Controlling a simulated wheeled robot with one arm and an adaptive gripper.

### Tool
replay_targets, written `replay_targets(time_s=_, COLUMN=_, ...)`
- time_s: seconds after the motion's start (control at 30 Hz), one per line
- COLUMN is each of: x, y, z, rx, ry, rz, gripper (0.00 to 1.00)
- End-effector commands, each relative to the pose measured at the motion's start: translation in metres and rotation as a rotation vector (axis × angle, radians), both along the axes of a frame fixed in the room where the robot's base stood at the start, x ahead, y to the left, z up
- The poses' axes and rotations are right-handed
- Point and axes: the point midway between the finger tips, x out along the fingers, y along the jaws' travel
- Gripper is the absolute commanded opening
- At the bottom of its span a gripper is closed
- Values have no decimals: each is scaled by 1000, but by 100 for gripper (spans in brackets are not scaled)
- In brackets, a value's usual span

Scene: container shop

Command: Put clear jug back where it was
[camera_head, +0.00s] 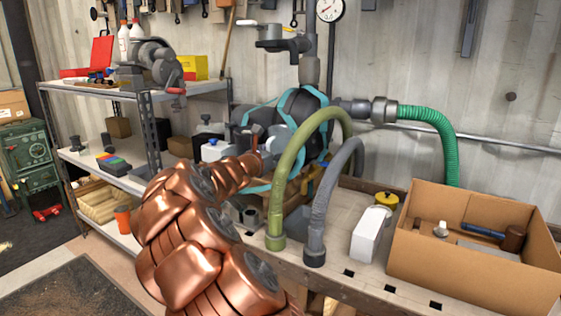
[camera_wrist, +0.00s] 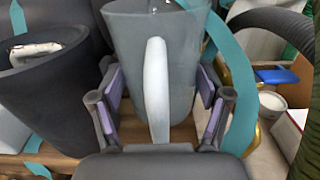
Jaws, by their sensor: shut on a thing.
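The clear jug (camera_wrist: 183,60) is a grey, see-through vessel with a pale handle facing the wrist camera. It stands upright in the wrist view, with its top cut off by the frame edge. My gripper (camera_wrist: 160,100) is shut on the jug, with one purple-padded finger on each side of its body. The jug's base is low, close to a brown wooden surface (camera_wrist: 85,158); I cannot tell whether it touches. In the head view my copper arm reaches to the cluttered workbench, and I cannot make out the jug there.
A dark container (camera_wrist: 45,85) stands close on the jug's left, and teal strips (camera_wrist: 238,95) hang close on its right. A white carton (camera_head: 370,234) and a cardboard box (camera_head: 470,270) stand to the right.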

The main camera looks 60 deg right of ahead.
Motion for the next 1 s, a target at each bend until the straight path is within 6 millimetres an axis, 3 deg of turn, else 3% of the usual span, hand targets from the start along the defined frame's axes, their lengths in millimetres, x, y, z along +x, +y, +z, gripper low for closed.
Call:
replay_targets(time_s=0.2, x=-3, y=-14, z=-1, rx=0, ry=-1, rz=-2, gripper=34)
replay_targets(time_s=0.23, x=-3, y=-15, z=-4, rx=0, ry=0, rz=-2, gripper=34)
replay_targets(time_s=0.27, x=-3, y=-14, z=-9, rx=0, ry=1, rz=-1, gripper=28)
replay_targets(time_s=0.5, x=-2, y=-13, z=-34, rx=0, ry=1, rz=0, gripper=28)
replay_targets(time_s=1.0, x=-2, y=-13, z=-40, rx=0, ry=0, rz=0, gripper=28)
